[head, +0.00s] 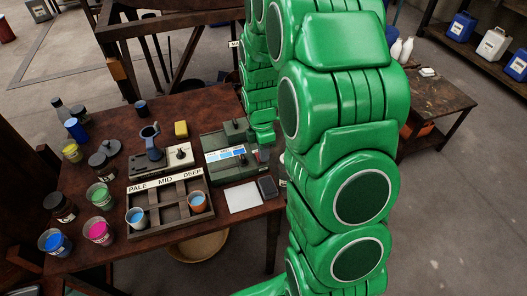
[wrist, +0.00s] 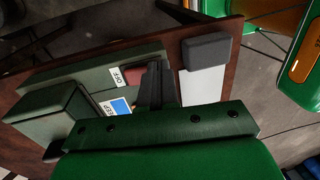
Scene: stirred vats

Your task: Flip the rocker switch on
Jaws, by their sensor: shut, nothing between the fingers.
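The rocker switch (wrist: 134,77) shows in the wrist view as a dull red piece on the green instrument box (wrist: 92,68), beside a white label reading OFF (wrist: 119,77). My fingers partly cover it, so its tilt is unclear. My gripper (wrist: 154,82) is shut and empty. Its dark fingertips are right at the switch; I cannot tell whether they touch it. In the head view the box (head: 236,171) stands at the table's right side, with my gripper (head: 259,146) at its right end. A blue-graded colour strip (head: 226,158) lies on the box.
A dark phone-like block (head: 267,187) and a white sheet (head: 244,197) lie in front of the box. A PALE/MID/DEEP tray (head: 170,218) holds cups to the left. Several jars and paint cups crowd the table's left side. A grey device with a knob (head: 180,157) stands left of the box.

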